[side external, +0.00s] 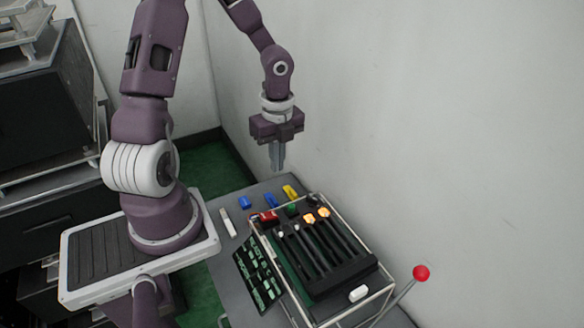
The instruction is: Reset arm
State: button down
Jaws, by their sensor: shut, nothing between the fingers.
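My gripper (277,157) hangs pointing down above the back part of the grey table. Its fingers are together and hold nothing. It is apart from everything below it. The lever fixture (325,245) is a black slotted panel in a pale frame, to the right of and below my gripper. A lever with a red ball (421,273) sticks up at the fixture's right side.
Blue blocks (246,202), a yellow block (290,192) and a red block (268,216) lie near the fixture's far end. A white stick (228,222) lies at the table's left. A dark panel with green markings (259,272) leans at the fixture's left. A wall (450,120) stands close on the right.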

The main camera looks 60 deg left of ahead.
jog(key=s+d+r+n+t, duration=0.3)
jog(key=s+d+r+n, duration=0.3)
jog(key=r, duration=0.4)
jog(key=s+d+r+n+t, duration=0.2)
jog(key=s+d+r+n, duration=0.4)
jog(key=d+r+n, duration=0.3)
notch_tip(320, 180, up, 2)
jog(key=shift+d+r+n+t, duration=0.1)
jog(key=shift+d+n+t, duration=0.25)
jog(key=shift+n, duration=0.85)
